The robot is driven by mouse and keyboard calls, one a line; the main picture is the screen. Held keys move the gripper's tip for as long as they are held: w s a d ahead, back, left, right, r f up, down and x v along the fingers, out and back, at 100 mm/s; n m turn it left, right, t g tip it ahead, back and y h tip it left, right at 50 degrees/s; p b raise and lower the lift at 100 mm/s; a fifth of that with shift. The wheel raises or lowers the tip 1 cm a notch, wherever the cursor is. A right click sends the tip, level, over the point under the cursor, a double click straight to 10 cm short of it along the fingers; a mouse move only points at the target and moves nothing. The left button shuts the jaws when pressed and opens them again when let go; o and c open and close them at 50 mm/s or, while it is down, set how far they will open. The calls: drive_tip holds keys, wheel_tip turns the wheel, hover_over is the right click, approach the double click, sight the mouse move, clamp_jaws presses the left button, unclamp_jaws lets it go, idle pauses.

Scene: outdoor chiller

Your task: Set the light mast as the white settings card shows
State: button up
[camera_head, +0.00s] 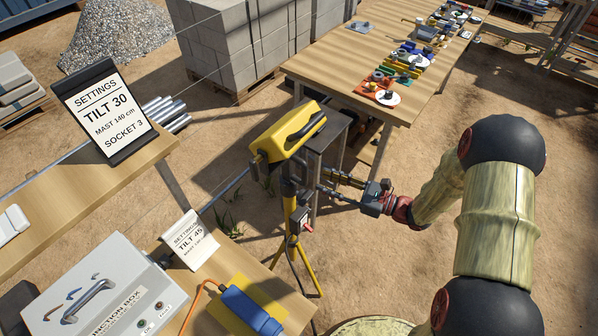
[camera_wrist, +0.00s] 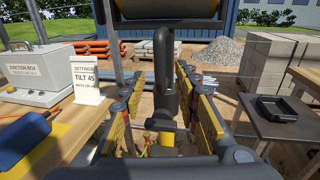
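The light mast has a yellow lamp head (camera_head: 288,132) on a dark pole above a yellow-legged tripod (camera_head: 290,215). A red part (camera_head: 300,220) is on its lower pole. My gripper (camera_head: 328,184) is open beside the mast. In the wrist view its fingers (camera_wrist: 158,78) stand either side of the dark pole (camera_wrist: 163,55); contact cannot be told. A dark cross handle (camera_wrist: 166,126) shows below. A white tent card (camera_head: 190,240) reads "TILT 45"; its mast line is unclear. A white sheet on a black board (camera_head: 106,110) reads "TILT 30, MAST 140 cm, SOCKET 3".
A grey junction box (camera_head: 92,285) and a blue object (camera_head: 250,310) with an orange cable are on the near-left table. A small dark table (camera_head: 325,140) stands just behind the mast. A long wooden table (camera_head: 340,65) holds several small items. Open dirt lies at right.

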sight(305, 172)
drive_tip(key=x, duration=0.7)
drive_tip(key=shift+w+a+r, duration=0.15)
drive_tip(key=shift+a+r, duration=0.2)
drive_tip(key=shift+a, duration=0.05)
drive_tip(key=shift+c, duration=1.1)
clamp_jaws()
